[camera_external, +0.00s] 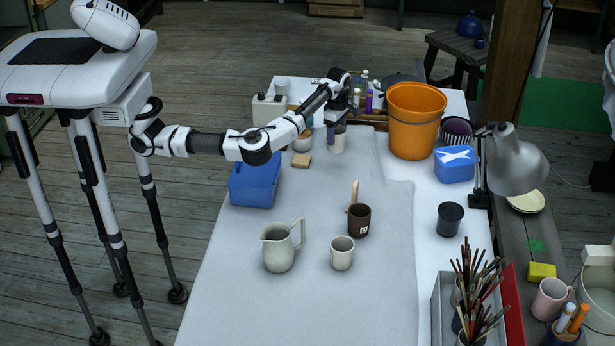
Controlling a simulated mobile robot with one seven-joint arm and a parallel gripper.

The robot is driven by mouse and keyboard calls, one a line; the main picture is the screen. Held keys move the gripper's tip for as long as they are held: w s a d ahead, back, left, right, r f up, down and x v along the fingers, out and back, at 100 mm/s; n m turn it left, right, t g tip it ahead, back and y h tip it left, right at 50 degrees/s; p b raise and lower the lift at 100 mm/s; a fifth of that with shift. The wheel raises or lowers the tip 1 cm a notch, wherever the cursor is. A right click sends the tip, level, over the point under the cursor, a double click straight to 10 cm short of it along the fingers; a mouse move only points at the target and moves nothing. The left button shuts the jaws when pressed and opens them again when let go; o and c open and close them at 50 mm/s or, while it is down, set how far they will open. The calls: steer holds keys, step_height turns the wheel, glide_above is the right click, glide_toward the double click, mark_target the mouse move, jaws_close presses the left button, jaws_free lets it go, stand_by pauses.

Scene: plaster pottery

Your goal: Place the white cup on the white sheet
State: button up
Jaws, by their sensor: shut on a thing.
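A pale white cup (338,143) is at the far part of the table, directly under my gripper (335,126). My gripper points down and is shut on this cup at its upper part; the fingertips are small and partly hidden. I cannot tell whether the cup's bottom touches the surface. The white sheet (320,300) covers the left and middle of the table, its right edge running along the table's length. A second whitish cup (342,254) stands upright on the sheet near the front, beside a pale pitcher (278,248).
A dark brown mug (358,221) stands behind the front cup. An orange bucket (414,120) stands right of the gripper. The sheet's middle is mostly clear.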

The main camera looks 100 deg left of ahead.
mark_target(336, 149)
steer(key=shift+f, duration=3.4)
steer(key=shift+p, duration=0.3)
steer(key=o, duration=1.1)
steer(key=shift+f, duration=0.15)
steer(key=shift+o, duration=0.2)
step_height(336, 149, up, 12)
steer(key=b, duration=0.1)
